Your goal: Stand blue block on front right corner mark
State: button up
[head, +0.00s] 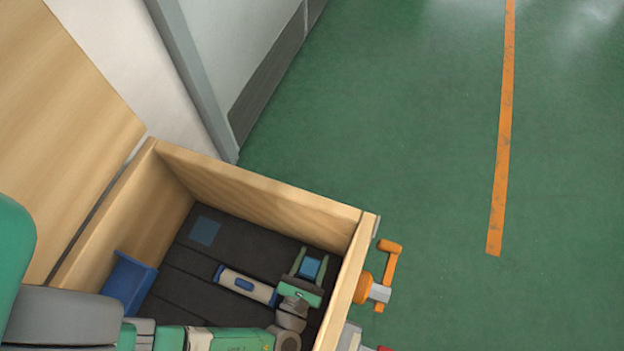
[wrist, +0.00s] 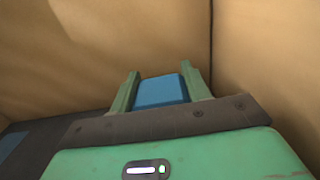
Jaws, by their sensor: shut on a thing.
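The blue block (head: 312,267) is between the two green fingers of my gripper (head: 308,263), inside the wooden box near its right-hand corner in the head view. In the wrist view the block (wrist: 161,90) sits between the fingers of my gripper (wrist: 160,84), with wooden walls close behind and to the right. My gripper is shut on it. I cannot tell whether the block touches the floor. A flat blue square mark (head: 205,231) shows on the box's dark floor at the upper left. No mark shows under the block; that spot is hidden.
The wooden box (head: 250,190) has raised walls around a dark floor. A white and blue handheld device (head: 247,286) lies left of my gripper. A blue angled piece (head: 128,283) stands by the left wall. An orange-handled clamp (head: 378,283) is on the right wall's outside.

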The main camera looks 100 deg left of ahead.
jog(key=shift+f, duration=0.2)
jog(key=shift+f, duration=0.2)
jog(key=o, duration=1)
jog(key=shift+r, duration=0.1)
jog(key=shift+c, duration=0.2)
jog(key=shift+r, duration=0.1)
jog(key=shift+s+d+r+p, duration=0.1)
jog(key=shift+d+p, duration=0.2)
jog(key=shift+p, duration=0.05)
jog(key=p+v, duration=0.1)
jog(key=v, duration=1)
jog(key=shift+d, duration=0.25)
